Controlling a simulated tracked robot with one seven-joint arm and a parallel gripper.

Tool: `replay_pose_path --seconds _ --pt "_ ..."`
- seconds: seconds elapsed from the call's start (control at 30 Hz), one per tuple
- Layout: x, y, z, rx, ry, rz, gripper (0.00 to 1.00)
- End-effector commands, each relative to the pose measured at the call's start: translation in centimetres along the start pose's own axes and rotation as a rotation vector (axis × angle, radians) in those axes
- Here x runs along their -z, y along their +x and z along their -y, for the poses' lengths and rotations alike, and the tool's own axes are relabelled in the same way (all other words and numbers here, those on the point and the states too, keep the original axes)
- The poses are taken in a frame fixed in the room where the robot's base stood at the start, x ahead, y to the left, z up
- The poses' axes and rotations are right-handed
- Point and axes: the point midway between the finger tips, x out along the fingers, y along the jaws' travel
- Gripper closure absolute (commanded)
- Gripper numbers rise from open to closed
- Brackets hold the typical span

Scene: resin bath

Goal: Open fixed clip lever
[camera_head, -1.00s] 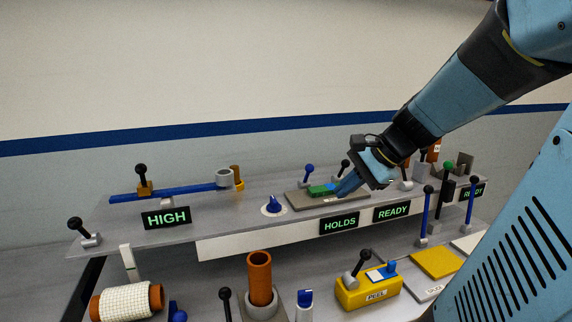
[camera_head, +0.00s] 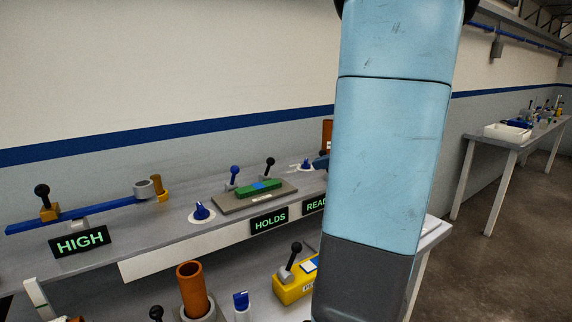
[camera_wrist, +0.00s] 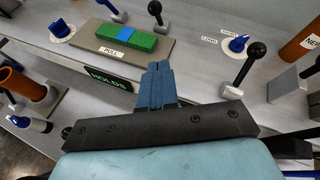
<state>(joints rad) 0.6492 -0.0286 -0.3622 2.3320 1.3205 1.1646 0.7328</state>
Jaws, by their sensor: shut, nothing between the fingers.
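No label names the fixed clip lever, so I cannot tell which lever it is. In the head view a blue-knobbed lever (camera_head: 234,172) and a black-knobbed lever (camera_head: 269,164) stand upright behind a grey plate (camera_head: 230,206) bearing a green block with a blue middle (camera_head: 259,187). My gripper (camera_wrist: 158,66) is shut and empty, above the shelf between the plate and the right lever. My arm hides much of the head view.
A blue dial (camera_wrist: 237,45) marked LONG and SHORT lies behind the right lever. An orange tube (camera_wrist: 303,42) stands farther right. A HOLDS sign (camera_head: 269,221) is on the shelf front. A yellow box with a lever (camera_head: 291,287) sits below. A second table (camera_head: 497,143) stands right.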

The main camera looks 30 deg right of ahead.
Motion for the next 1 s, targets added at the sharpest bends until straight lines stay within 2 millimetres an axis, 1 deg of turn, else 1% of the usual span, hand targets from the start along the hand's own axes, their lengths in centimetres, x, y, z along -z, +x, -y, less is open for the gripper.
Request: replay_pose_path --seconds 0.13,0.27,0.73,0.8,1.0 --pt "0.0 0.7 -0.1 -0.002 -0.001 0.000 1.00" --pt "0.0 2.3 -0.1 -0.004 -0.001 0.000 1.00" --pt "0.0 10.5 -0.2 -0.005 -0.001 -0.001 1.00" --pt "-1.1 11.1 -0.2 -0.005 -0.006 0.001 1.00" --pt "-2.5 12.5 -0.1 -0.003 -0.004 0.000 1.00"
